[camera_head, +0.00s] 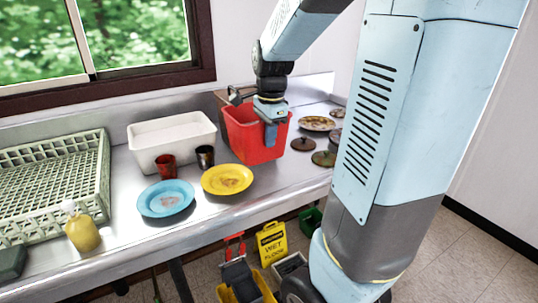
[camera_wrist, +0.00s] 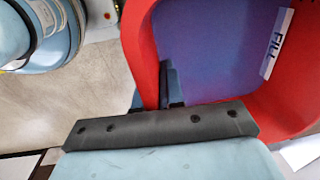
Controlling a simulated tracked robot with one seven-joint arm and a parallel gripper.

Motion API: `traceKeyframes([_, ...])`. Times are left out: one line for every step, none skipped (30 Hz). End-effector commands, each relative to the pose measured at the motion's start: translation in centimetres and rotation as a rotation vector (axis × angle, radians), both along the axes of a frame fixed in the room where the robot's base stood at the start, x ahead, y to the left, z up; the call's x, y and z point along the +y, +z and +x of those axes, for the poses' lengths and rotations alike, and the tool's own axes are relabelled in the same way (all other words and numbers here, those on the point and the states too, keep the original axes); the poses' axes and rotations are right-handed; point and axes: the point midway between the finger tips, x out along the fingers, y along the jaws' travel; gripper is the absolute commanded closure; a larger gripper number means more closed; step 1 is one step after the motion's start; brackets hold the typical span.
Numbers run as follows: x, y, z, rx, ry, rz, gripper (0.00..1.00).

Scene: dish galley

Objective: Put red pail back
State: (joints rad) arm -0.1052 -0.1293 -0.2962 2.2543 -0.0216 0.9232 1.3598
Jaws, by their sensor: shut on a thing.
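The red pail (camera_head: 243,143) is at the right part of the steel counter in the head view. My gripper (camera_head: 271,131) points down at its front rim and is shut on its wall. In the wrist view the pail (camera_wrist: 137,40) fills the upper right, with a purple-blue inside and a white label reading "FILL". I cannot tell whether the pail's bottom touches the counter.
A white tub (camera_head: 172,142), red cup (camera_head: 166,166), dark cup (camera_head: 205,157), blue plate (camera_head: 166,198) and yellow plate (camera_head: 227,180) stand left of the pail. Several lids and a plate (camera_head: 318,123) lie right. A green rack (camera_head: 50,175) and yellow bottle (camera_head: 81,228) are far left. A yellow wet-floor sign (camera_head: 271,244) stands below.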

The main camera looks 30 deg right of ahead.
Motion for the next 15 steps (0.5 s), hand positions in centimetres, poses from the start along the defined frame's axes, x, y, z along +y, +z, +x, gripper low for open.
traceKeyframes([-0.7,-0.3,0.4,-0.001,-0.004,-0.001,1.0])
traceKeyframes([-1.1,-0.4,0.6,-0.002,-0.004,-0.001,1.0])
traceKeyframes([-1.6,-0.7,0.9,-0.002,-0.005,-0.001,1.0])
traceKeyframes([-2.1,-1.0,1.1,-0.001,-0.005,-0.002,1.0])
traceKeyframes([-2.6,-1.2,1.4,-0.001,-0.005,-0.002,1.0])
traceKeyframes([-3.1,-1.5,1.7,-0.001,-0.004,-0.002,1.0])
traceKeyframes([-3.6,-1.7,1.9,-0.001,-0.005,-0.003,1.0])
traceKeyframes([-4.0,-1.9,2.1,-0.002,-0.005,-0.001,1.0])
traceKeyframes([-4.6,-2.2,2.4,-0.001,-0.005,-0.002,1.0])
traceKeyframes([-5.1,-2.5,2.6,-0.001,-0.005,-0.002,1.0])
traceKeyframes([-5.5,-2.6,2.8,-0.001,-0.005,-0.003,1.0])
traceKeyframes([-6.0,-2.9,3.2,-0.001,-0.004,-0.002,1.0])
traceKeyframes([-6.4,-3.1,3.4,-0.001,-0.005,-0.002,1.0])
traceKeyframes([-6.9,-3.3,3.6,-0.002,-0.004,-0.002,1.0])
traceKeyframes([-7.5,-3.6,3.9,-0.001,-0.005,-0.003,1.0])
